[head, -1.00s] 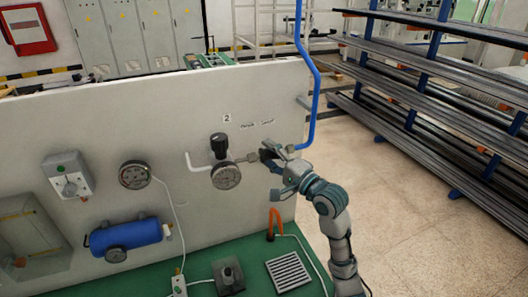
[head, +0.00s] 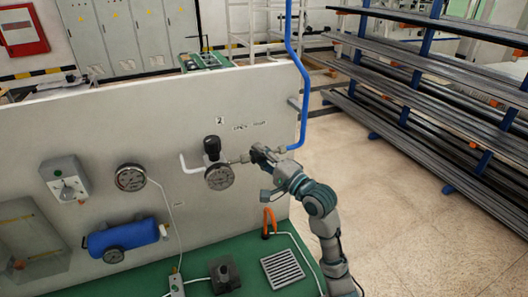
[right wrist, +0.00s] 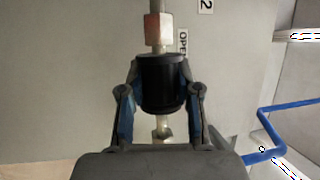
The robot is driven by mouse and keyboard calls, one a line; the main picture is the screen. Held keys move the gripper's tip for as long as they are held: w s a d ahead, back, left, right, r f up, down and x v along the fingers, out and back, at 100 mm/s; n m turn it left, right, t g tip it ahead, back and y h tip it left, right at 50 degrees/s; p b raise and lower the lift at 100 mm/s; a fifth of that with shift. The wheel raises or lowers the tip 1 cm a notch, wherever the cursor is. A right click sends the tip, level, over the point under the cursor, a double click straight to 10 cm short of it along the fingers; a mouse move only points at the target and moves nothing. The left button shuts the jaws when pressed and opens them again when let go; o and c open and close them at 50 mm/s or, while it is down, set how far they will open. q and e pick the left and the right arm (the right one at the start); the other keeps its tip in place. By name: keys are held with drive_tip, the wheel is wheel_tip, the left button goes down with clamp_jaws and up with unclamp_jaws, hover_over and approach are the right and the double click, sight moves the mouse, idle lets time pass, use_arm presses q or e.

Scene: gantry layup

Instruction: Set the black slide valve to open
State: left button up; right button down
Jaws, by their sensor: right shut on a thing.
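In the right wrist view the black slide valve (right wrist: 161,84) is a short black sleeve on a thin metal pipe. A copper-coloured nut (right wrist: 159,30) sits above it and a pale fitting (right wrist: 162,129) below. The fingers of my right gripper (right wrist: 160,90) press on both sides of the sleeve. A small OPEN label (right wrist: 183,42) is on the panel near the nut. In the head view my right gripper (head: 261,155) is at the pipe right of the gauge (head: 219,176) and mostly hides the sleeve. My left gripper is not in view.
The grey panel (head: 90,130) carries a black knob (head: 212,145), a second gauge (head: 131,177) and a blue cylinder (head: 124,237). A blue pipe (head: 302,85) runs down the panel's right edge. A drain grate (head: 282,269) lies on the green base. Racks of bars stand right.

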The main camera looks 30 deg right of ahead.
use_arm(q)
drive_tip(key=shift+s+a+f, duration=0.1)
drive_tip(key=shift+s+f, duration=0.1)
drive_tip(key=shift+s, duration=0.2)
use_arm(e)
drive_tip(key=shift+a+f, duration=0.2)
drive_tip(key=shift+f, duration=0.05)
drive_tip(key=c, duration=0.8)
unclamp_jaws()
drive_tip(key=shift+w, duration=0.1)
drive_tip(key=shift+w+a, duration=0.15)
